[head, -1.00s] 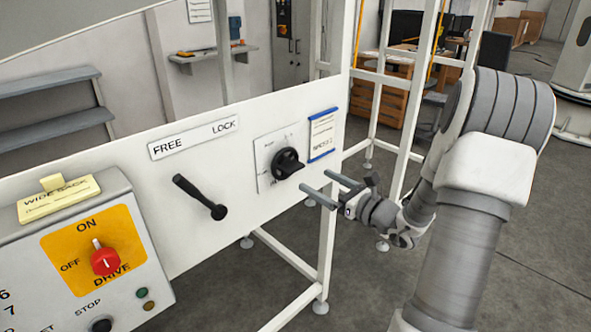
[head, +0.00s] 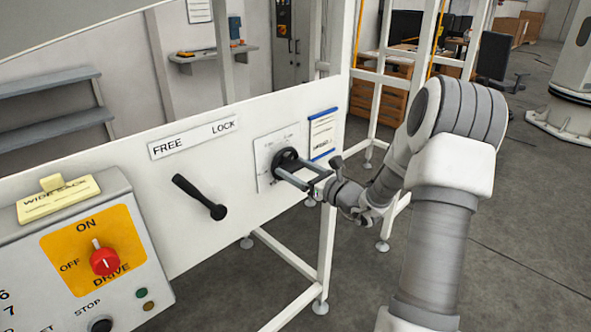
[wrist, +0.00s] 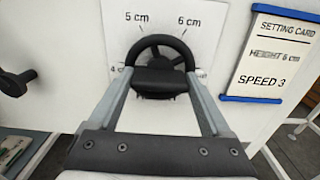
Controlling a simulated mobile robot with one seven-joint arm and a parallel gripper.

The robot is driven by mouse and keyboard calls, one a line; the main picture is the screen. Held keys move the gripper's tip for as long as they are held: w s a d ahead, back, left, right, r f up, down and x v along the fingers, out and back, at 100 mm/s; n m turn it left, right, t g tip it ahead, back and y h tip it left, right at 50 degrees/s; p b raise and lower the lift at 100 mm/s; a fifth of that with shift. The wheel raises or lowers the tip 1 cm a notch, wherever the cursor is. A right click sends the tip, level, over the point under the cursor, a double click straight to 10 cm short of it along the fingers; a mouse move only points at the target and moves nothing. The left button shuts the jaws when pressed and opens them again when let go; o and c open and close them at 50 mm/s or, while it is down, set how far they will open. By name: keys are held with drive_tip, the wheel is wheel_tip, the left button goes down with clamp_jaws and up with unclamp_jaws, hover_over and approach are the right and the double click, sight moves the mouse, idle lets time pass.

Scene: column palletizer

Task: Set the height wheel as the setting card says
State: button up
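The black height wheel (head: 285,157) sits on a pale plate on the white panel. In the wrist view the wheel (wrist: 160,44) shows "5 cm" at its upper left and "6 cm" at its upper right; a "4" at the left is partly hidden. I cannot make out a pointer. My gripper (head: 287,167) is at the wheel; in the wrist view its fingers (wrist: 160,74) are apart, one at each side of the wheel. Whether they touch it is unclear.
A black lever (head: 200,197) stands left of the wheel, under a FREE/LOCK label (head: 193,137). A control box (head: 75,290) with a red drive knob (head: 104,261) and a "WIDE SACK" note (head: 58,198) is at the left. White frame posts stand right of the panel.

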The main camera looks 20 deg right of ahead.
drive_tip(key=c, duration=0.8)
drive_tip(key=shift+o, duration=0.2)
drive_tip(key=shift+f+n+b, duration=0.1)
drive_tip(key=shift+n+b, duration=0.2)
drive_tip(key=shift+b, duration=0.15)
drive_tip(key=n+b, duration=0.1)
drive_tip(key=b, duration=0.1)
drive_tip(key=n+b, duration=0.1)
drive_tip(key=b, duration=0.1)
drive_tip(key=shift+f+n, duration=0.25)
drive_tip(key=shift+n, duration=0.05)
drive_tip(key=n+b, duration=0.3)
drive_tip(key=b, duration=0.3)
drive_tip(key=shift+f+n, duration=0.1)
drive_tip(key=shift+n, duration=0.2)
drive_tip(key=n+b, duration=0.3)
drive_tip(key=b, duration=0.3)
drive_tip(key=shift+n, duration=0.3)
drive_tip(key=n+b, duration=0.1)
drive_tip(key=b, duration=0.1)
drive_tip(key=shift+r+b, duration=0.3)
drive_tip(key=shift+r+n, duration=0.1)
drive_tip(key=shift+n, duration=0.3)
